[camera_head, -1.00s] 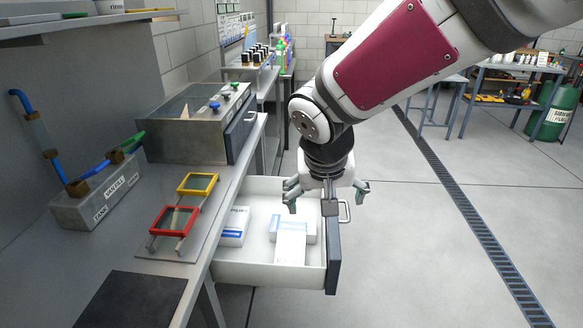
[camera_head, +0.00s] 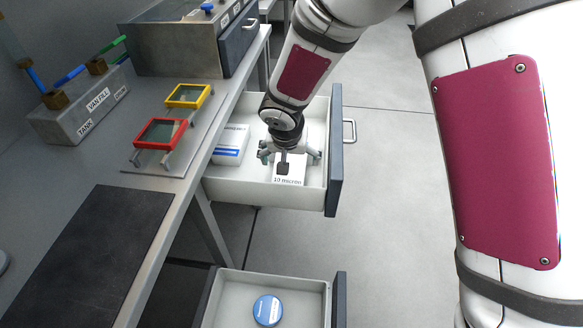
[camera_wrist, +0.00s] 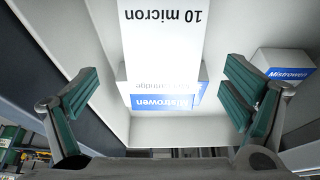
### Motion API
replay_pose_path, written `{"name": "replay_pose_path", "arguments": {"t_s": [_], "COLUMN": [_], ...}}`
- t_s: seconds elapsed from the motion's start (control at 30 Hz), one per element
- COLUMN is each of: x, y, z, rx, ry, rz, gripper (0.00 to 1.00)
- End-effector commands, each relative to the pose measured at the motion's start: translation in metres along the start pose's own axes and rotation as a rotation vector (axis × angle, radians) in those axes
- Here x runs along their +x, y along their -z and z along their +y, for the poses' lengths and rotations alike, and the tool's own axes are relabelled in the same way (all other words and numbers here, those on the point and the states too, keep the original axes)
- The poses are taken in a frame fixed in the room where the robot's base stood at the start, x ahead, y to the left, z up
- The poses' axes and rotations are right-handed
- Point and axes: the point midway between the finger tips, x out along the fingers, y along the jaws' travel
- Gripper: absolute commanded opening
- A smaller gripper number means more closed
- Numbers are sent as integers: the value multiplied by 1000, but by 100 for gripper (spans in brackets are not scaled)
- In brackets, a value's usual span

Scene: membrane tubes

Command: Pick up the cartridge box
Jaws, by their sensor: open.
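A white box marked "10 micron" (camera_head: 289,180) sits in the open upper drawer. In the wrist view the white box (camera_wrist: 160,50) has a blue "Mistrowen" band and the word "Cartridge" near it, both upside down. A wider white edge shows there too; I cannot tell if it is a second box beneath. My gripper (camera_head: 290,158) points down over this box, its fingers spread to either side. In the wrist view my gripper (camera_wrist: 160,95) has green pads apart, with nothing held between them. My gripper hides part of the box in the head view.
Another white and blue box (camera_head: 230,145) lies at the drawer's left; it shows at right in the wrist view (camera_wrist: 287,68). The upper drawer's front (camera_head: 335,150) and walls surround the gripper. A lower drawer (camera_head: 230,300) is open, holding a blue round tin (camera_head: 267,309).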

Motion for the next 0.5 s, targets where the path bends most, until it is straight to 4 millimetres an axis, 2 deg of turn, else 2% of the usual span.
{"name": "replay_pose_path", "arguments": {"t_s": [0.1, 0.27, 0.5], "x": [14, 22, 56], "y": [0, 0, -2], "z": [0, 0, -2], "rx": [-1, -1, 0], "ry": [-1, 0, -2], "rz": [-1, 0, -2], "gripper": [94, 94, 94]}}
